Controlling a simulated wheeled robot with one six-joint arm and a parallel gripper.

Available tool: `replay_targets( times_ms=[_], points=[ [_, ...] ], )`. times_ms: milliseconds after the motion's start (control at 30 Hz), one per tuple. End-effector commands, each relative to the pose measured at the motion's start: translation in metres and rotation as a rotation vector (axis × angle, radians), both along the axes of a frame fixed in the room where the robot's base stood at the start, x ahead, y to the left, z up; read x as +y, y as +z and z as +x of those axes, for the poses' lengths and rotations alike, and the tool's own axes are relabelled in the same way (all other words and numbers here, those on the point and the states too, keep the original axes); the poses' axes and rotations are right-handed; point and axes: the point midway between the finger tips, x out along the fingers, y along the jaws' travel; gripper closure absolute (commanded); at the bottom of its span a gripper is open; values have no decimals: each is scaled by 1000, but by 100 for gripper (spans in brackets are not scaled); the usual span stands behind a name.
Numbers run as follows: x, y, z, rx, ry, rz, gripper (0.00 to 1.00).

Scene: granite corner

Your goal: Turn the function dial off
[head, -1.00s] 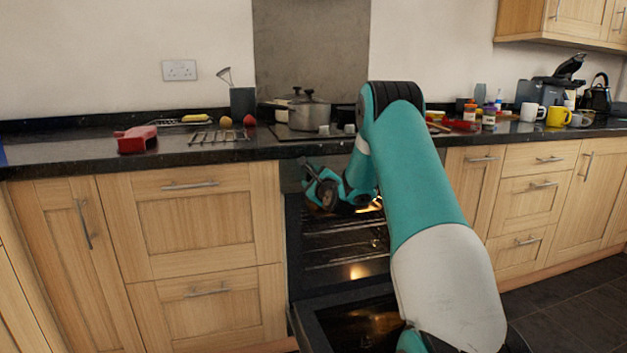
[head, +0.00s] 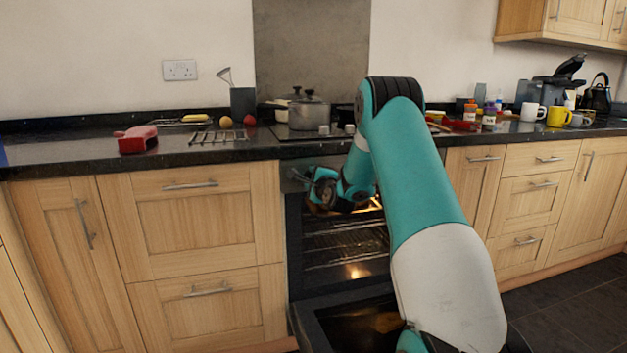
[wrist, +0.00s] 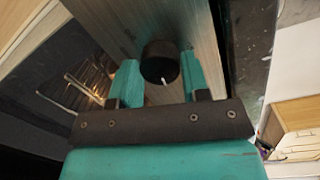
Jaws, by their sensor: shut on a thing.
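The function dial (wrist: 160,62) is a round black knob on the brushed metal oven panel (wrist: 115,20). A short white mark shows on its lower edge in the wrist view. My gripper (wrist: 160,82) has its two teal fingers on either side of the dial and is shut on it. In the head view my gripper (head: 308,180) is at the left end of the oven's front panel, below the worktop. The dial cannot be made out there.
The oven door (head: 340,318) hangs open below my arm, with lit racks (head: 340,245) inside. The black worktop (head: 80,150) runs above, with a pot (head: 309,110) on the hob. Wooden drawers (head: 190,220) flank the oven.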

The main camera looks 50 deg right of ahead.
Motion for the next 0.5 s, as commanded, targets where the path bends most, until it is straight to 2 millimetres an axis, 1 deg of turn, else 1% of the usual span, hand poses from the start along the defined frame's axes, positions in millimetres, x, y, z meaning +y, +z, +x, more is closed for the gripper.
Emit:
replay_targets(
  times_ms=[500],
  points=[
    [2,-3,0,259,2,-416,81]
  ],
)
